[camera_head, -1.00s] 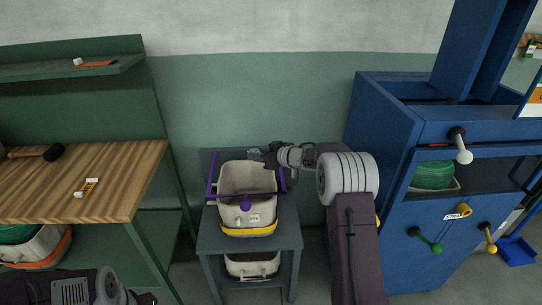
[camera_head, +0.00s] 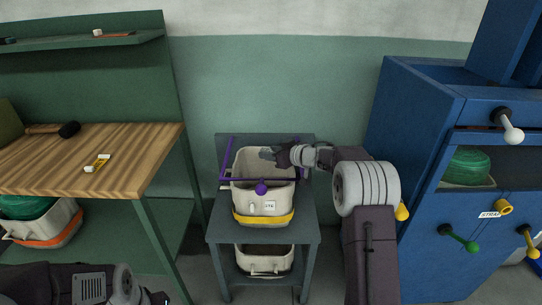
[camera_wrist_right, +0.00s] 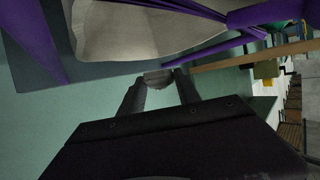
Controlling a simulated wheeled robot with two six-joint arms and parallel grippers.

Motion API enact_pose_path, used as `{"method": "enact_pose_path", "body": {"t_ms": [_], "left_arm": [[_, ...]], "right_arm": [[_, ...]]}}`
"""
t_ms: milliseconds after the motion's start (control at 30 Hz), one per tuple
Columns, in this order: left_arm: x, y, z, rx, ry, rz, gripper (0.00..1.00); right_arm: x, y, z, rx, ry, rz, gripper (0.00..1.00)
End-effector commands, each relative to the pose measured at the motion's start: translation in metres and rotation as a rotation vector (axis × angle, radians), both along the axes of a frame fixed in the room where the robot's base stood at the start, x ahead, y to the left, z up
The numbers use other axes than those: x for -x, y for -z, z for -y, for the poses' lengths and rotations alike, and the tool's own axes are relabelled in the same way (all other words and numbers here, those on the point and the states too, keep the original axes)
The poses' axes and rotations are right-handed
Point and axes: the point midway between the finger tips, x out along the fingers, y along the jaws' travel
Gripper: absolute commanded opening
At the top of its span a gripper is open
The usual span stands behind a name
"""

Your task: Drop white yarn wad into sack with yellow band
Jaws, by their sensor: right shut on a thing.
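The sack with the yellow band (camera_head: 249,217) is cream and open-topped, hung in a purple frame (camera_head: 229,160) on a grey stand. My right gripper (camera_head: 266,154) reaches in from the right over the back part of its mouth. In the right wrist view the gripper (camera_wrist_right: 158,80) is shut on a small, rounded, greyish-white thing, likely the white yarn wad (camera_wrist_right: 157,76), dim in shadow. The sack (camera_wrist_right: 140,30) and purple bars (camera_wrist_right: 205,12) lie close by there. The wad is not clear in the head view. My left arm shows at bottom left; its jaws are unclear.
A wooden-topped bench (camera_head: 130,177) with a black-headed mallet (camera_head: 68,130) stands left, an orange-banded sack (camera_head: 55,240) below it. Another cream sack (camera_head: 264,271) is on the stand's lower shelf. A blue cabinet (camera_head: 400,120) with protruding knobs stands right.

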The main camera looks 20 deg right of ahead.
Motion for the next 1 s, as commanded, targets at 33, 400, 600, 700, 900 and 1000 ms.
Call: {"method": "enact_pose_path", "body": {"t_ms": [33,400,600,700,900,1000], "left_arm": [[0.0,0.004,0.0,0.0,0.0,0.0,0.37],[0.0,0.003,0.0,0.0,0.0,0.0,0.37],[0.0,0.003,0.0,0.0,0.0,0.0,0.37],[0.0,0.003,0.0,0.0,0.0,0.0,0.37],[0.0,-0.009,0.0,0.0,0.0,0.0,0.37],[0.0,-0.017,0.0,0.0,0.0,0.0,0.37]], "right_arm": [[0.0,0.003,0.0,0.0,0.0,0.001,0.02],[0.0,0.001,0.0,0.0,0.0,0.0,0.62],[0.0,0.002,0.0,-0.001,0.0,0.0,0.65],[0.0,0.002,0.0,-0.001,0.0,0.0,0.65],[0.023,-0.014,0.013,-0.001,0.005,-0.001,0.65],[0.042,-0.023,0.023,-0.001,0.005,-0.001,0.65]]}}
